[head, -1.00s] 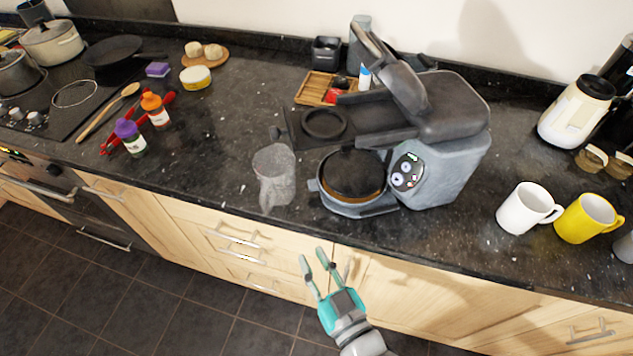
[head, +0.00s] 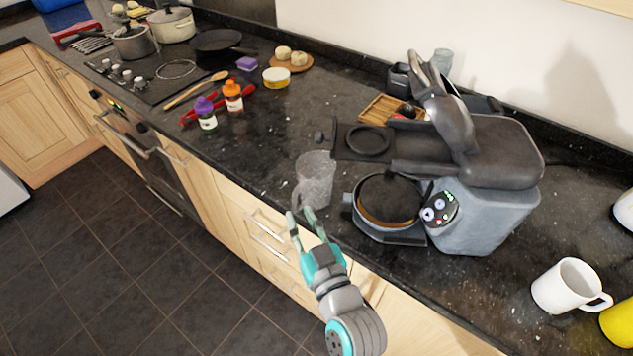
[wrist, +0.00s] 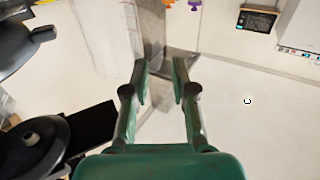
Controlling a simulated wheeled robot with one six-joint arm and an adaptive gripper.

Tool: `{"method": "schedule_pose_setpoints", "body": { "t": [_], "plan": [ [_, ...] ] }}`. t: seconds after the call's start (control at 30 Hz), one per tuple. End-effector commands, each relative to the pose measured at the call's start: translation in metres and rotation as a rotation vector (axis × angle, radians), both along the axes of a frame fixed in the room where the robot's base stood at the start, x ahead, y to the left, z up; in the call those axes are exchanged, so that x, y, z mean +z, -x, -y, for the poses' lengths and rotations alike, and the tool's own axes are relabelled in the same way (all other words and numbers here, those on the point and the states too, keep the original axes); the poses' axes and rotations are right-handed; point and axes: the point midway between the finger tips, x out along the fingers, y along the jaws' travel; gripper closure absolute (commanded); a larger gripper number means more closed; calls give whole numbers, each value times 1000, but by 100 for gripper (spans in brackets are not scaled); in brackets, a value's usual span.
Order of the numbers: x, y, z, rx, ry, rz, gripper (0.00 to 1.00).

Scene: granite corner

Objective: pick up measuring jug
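The measuring jug (head: 318,176) is clear and stands upright on the dark counter, left of the coffee machine, near the front edge. Its handle side faces the front left. My gripper (head: 301,212) is at the counter's front edge, its fingertips by the lower front of the jug in the head view. The fingers are apart with nothing held. In the wrist view my gripper (wrist: 159,75) is also open, with a see-through shape, apparently the jug (wrist: 97,38), ahead and to the left. I cannot tell whether a fingertip touches the jug.
The coffee machine (head: 485,215) with its dark carafe (head: 390,198) stands close to the jug's right. A purple-capped bottle (head: 206,117) and an orange-capped bottle (head: 233,97) stand farther left. A white mug (head: 565,287) is at the right.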

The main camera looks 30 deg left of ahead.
Motion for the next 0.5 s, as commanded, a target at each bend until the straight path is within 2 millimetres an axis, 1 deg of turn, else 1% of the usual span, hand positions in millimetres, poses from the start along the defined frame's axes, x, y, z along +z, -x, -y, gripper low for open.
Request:
{"method": "schedule_pose_setpoints", "body": {
  "t": [0.17, 0.3, 0.4, 0.5],
  "plan": [
    [2, -12, -14, 0, -2, 1, 74],
    [2, -25, -29, 0, -2, 1, 74],
    [2, -30, -36, -1, -2, 1, 74],
    [1, -33, -40, -1, -1, 1, 74]
  ]
}}
